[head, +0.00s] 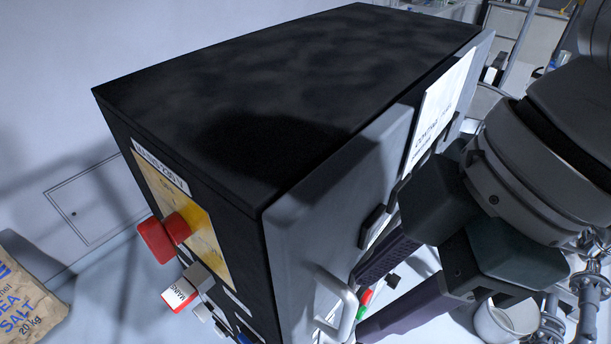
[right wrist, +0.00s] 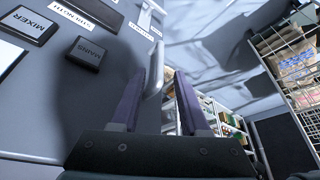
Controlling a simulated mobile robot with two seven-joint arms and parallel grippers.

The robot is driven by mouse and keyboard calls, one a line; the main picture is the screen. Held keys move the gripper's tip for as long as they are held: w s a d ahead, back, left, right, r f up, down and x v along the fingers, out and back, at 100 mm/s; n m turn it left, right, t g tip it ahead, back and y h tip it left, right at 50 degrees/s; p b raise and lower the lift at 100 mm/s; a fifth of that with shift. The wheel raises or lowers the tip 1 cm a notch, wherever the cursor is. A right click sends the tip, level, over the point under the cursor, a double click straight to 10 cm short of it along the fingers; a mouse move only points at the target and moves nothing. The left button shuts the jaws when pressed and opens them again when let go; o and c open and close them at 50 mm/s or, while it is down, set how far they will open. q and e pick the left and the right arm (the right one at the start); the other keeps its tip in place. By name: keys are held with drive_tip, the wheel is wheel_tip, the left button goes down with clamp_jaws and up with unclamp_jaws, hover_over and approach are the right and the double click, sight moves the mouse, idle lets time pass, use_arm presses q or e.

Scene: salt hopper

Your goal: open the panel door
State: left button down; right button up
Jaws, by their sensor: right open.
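The panel door (head: 335,180) is the grey front of a black cabinet (head: 290,80). It looks shut against the cabinet body. Its pale bar handle (head: 345,308) stands out low on the door in the head view. The handle (right wrist: 154,75) also shows in the right wrist view, between the finger ends. My right gripper (head: 358,304) is open at the handle, with one finger on each side of it; it also shows in the right wrist view (right wrist: 161,72). I cannot tell whether a finger touches the handle. My left gripper is out of view.
The cabinet's left side carries a red rotary switch (head: 163,238) on a yellow plate. A salt sack (head: 28,293) lies at the far left. A white bucket (head: 508,318) and pipework stand at lower right. Wire shelving (right wrist: 290,60) shows in the wrist view.

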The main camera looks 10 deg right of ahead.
sight(348, 313)
drive_tip(key=shift+p+x, duration=0.45)
drive_tip(key=shift+x, duration=2)
clamp_jaws()
drive_tip(key=shift+a, duration=0.1)
